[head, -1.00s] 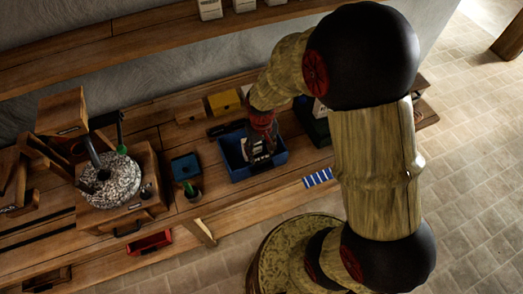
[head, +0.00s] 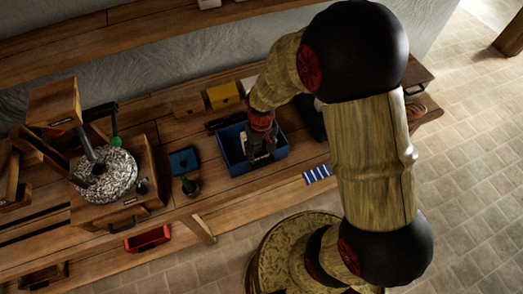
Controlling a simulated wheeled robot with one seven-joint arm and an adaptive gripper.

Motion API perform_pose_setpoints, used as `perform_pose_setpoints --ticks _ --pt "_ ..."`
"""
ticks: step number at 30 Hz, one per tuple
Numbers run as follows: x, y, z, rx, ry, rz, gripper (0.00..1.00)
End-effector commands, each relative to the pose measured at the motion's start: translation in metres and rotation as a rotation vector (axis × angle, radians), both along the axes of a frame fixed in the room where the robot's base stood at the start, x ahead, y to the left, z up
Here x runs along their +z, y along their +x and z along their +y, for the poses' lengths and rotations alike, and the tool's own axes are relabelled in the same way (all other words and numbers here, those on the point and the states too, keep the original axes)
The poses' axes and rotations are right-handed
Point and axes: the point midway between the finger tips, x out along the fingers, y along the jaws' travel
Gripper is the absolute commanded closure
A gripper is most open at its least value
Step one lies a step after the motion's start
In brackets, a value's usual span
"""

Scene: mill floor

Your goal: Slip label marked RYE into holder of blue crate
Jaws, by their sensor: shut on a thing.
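The blue crate (head: 234,164) stands on the wooden bench near the middle of the head view, with its top open. My gripper (head: 263,154) points down over the crate's right part, and its fingers overlap the crate's inside. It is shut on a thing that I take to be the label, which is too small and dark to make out. No RYE marking is readable. The crate's label holder cannot be made out. I cannot tell whether the gripper or its load touches the crate.
A millstone (head: 103,176) stands farther left.

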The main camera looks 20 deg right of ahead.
Motion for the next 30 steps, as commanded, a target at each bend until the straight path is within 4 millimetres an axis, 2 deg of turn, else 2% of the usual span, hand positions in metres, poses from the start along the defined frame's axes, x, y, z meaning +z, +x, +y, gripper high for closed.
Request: perform_pose_setpoints --ticks 13,14,25,30 --pt "0.0000 0.0002 0.0000 0.000 0.000 0.000 0.73" --pt "0.0000 0.0002 0.0000 0.000 0.000 0.000 0.47" --pt "0.0000 0.0001 0.0000 0.000 0.000 0.000 0.26" --pt "-0.0001 0.0001 0.0000 0.000 0.000 0.000 0.26"
